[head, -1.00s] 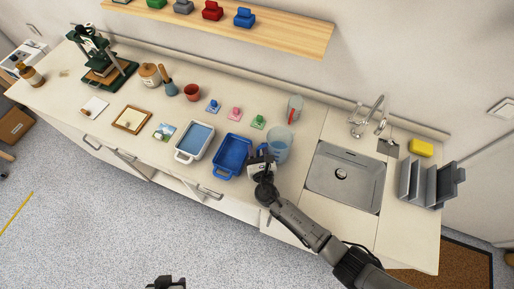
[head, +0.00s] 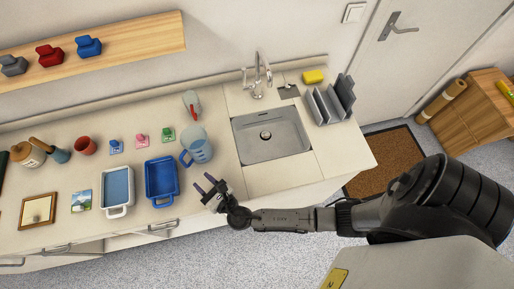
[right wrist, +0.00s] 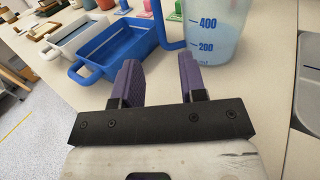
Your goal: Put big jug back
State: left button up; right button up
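The big jug (head: 199,149) is clear and bluish with a blue handle. It stands upright on the counter, between the blue tray and the sink. In the right wrist view the jug (right wrist: 215,35) shows blue marks 400 and 200, with its handle toward the left; its top is out of frame. My right gripper (head: 206,184) is near the counter's front edge, in front of the jug and apart from it. Its purple fingers (right wrist: 159,80) are spread with nothing between them. My left gripper is not in view.
A smaller jug with a red handle (head: 191,104) stands behind the big jug. A blue tray (head: 162,193) and a white-rimmed tray (head: 117,206) are left of it. The sink (head: 284,144), tap (head: 258,80) and grey rack (head: 330,105) are at right. A shelf (head: 130,41) hangs above.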

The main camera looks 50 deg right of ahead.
jog(key=shift+d, duration=0.1)
